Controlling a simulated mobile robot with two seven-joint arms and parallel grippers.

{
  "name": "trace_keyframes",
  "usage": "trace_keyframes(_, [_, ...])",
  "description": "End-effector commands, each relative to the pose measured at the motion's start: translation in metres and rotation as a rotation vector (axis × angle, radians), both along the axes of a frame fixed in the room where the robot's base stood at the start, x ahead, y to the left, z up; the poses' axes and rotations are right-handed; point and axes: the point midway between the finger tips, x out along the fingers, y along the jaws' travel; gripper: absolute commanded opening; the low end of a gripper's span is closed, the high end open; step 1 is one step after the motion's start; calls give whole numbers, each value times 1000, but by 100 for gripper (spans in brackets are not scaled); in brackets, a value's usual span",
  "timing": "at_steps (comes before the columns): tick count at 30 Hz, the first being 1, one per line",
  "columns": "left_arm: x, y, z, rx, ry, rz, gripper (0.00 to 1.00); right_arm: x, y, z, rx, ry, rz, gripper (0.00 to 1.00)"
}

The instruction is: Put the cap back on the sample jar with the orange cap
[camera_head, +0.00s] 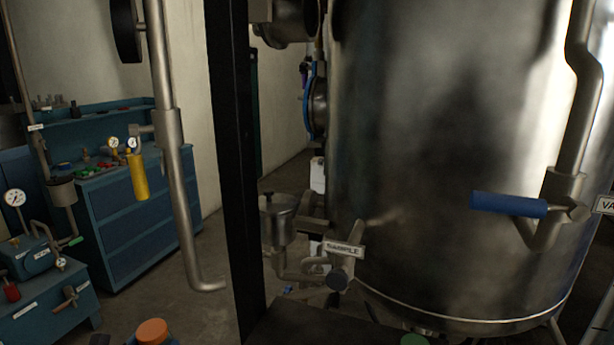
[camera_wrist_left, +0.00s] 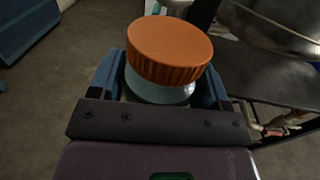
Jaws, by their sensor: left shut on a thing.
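The orange cap (camera_head: 152,331) shows at the bottom edge of the head view, with part of my left gripper beside it. In the left wrist view the ribbed orange cap (camera_wrist_left: 168,50) is over the top of the pale glass sample jar (camera_wrist_left: 158,92). The jar is between the blue fingers of my left gripper (camera_wrist_left: 160,88), which is shut on it. The cap is above the fingers. I cannot tell whether it is fully seated. The lower jar is hidden by the gripper. My right gripper is not in view.
A large steel vessel (camera_head: 450,150) fills the right, with a blue-handled valve (camera_head: 508,204) and a sample valve labelled SAMPLE (camera_head: 344,249). A dark post (camera_head: 236,170) stands near the middle. A dark flat surface (camera_head: 310,325) and a green round thing (camera_head: 413,340) are at the bottom.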

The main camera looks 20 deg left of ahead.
Motion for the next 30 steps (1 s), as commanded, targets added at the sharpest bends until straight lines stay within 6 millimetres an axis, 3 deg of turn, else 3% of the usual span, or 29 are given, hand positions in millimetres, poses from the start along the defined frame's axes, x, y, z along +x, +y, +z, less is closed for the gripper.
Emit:
trace_keyframes(8, [21,-99,8,-3,-6,110,28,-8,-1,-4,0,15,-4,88])
trace_keyframes(15, [33,-182,37,0,-7,48,28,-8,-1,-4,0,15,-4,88])
trace_keyframes(18, [38,-208,49,2,-6,12,28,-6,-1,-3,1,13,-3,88])
trace_keyframes(21, [44,-219,57,3,-4,0,28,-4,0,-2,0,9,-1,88])
trace_keyframes(30, [48,-221,61,2,-1,-2,28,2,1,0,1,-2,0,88])
